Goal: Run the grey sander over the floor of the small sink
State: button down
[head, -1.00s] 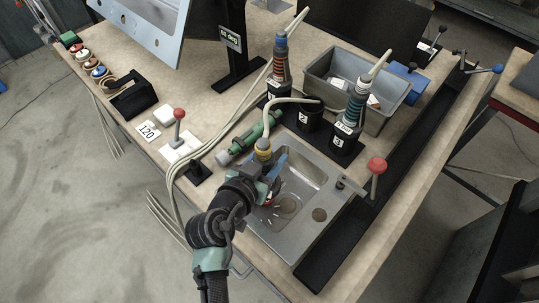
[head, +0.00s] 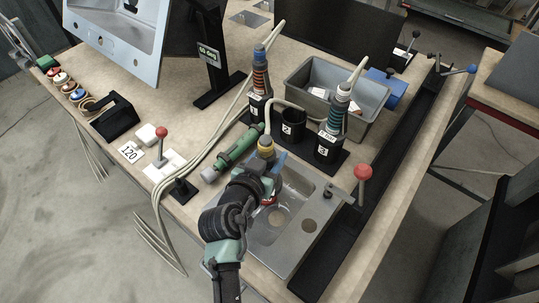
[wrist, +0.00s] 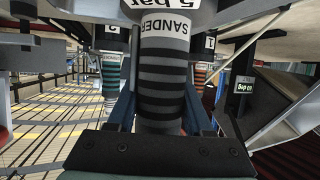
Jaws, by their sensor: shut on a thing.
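The small sink (head: 303,187) is a steel basin with a round drain, set in the bench. My gripper and the sander are over its left side. My arm hides part of the sink's left side. I cannot tell whether the sander's pad touches the floor.
Behind the sink, holder 2 (head: 292,128) is empty, between an orange-ringed sander (head: 260,75) and a teal-ringed sander (head: 338,108). A green cylindrical tool (head: 238,147) lies left of the sink. A red-knobbed lever (head: 362,173) stands to its right. A grey bin (head: 318,78) is behind.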

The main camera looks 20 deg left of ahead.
jog(key=shift+f+b, duration=0.45)
jog(key=shift+b, duration=0.15)
dwell(0.4)
jog(key=shift+s+a+f+b, duration=0.1)
jog(key=shift+s+a, duration=0.2)
jog(key=shift+s, duration=0.55)
jog(key=shift+s+a+r+b, duration=0.1)
jog(key=shift+s+a, duration=0.25)
jog(key=shift+s, duration=0.5)
jog(key=shift+s+a+f+b, duration=0.1)
jog(key=shift+s+a, duration=0.2)
jog(key=shift+s, duration=0.55)
notch_tip(320, 180, up, 16)
jog(key=p, duration=1.2)
jog(key=shift+p, duration=0.4)
